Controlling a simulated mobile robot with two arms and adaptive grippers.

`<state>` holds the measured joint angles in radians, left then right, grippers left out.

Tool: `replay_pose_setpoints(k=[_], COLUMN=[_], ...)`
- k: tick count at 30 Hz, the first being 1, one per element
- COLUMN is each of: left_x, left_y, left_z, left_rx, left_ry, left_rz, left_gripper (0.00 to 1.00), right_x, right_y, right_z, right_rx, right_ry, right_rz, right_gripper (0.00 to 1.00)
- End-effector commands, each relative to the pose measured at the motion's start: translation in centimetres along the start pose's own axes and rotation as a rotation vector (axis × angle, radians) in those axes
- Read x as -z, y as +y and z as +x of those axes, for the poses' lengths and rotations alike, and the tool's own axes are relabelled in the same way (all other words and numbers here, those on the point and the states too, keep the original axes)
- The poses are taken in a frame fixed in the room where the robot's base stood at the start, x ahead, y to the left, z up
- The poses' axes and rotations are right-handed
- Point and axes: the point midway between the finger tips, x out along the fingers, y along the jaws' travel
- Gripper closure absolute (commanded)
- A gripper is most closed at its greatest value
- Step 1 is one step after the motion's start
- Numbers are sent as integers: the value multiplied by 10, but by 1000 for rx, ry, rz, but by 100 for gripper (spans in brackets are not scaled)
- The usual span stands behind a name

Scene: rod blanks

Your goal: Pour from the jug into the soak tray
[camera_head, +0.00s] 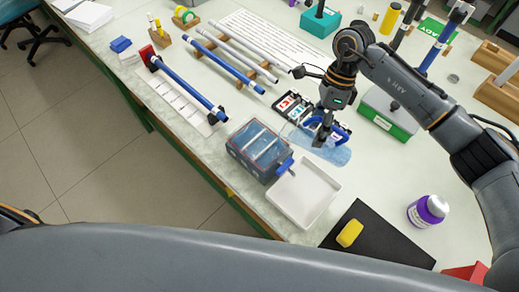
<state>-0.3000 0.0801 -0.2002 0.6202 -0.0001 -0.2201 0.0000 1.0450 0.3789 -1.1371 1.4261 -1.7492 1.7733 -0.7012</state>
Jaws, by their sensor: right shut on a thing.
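The jug (335,154) is clear and bluish with a blue handle. My right gripper (322,136) reaches down from above and is shut on the handle. Whether the jug rests on the bench or hangs just above it, I cannot tell. Left of the jug stands a clear, dark-edged box (240,158) with pale bars inside and a blue part at its right corner. A shallow white tray (305,222) lies in front of the jug, beside the box, and looks empty. Which of these two is the soak tray is not clear. My left gripper is out of view.
Blue and white rods (229,68) lie on wooden rests behind the box. A green-and-white box (388,122) stands right of the jug. A black mat (380,242) with a yellow block (350,233) and a purple-labelled bottle (428,211) are at front right.

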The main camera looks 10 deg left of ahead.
Motion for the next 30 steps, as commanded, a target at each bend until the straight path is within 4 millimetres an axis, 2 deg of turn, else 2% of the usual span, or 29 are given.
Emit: replay_pose_setpoints(k=[30], left_x=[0], left_y=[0], left_z=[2], left_rx=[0], left_ry=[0], left_rz=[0], left_gripper=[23], right_x=[-2], right_y=[1], right_z=[-4], right_rx=[-8], right_ry=[55], right_rz=[18], right_gripper=[91])
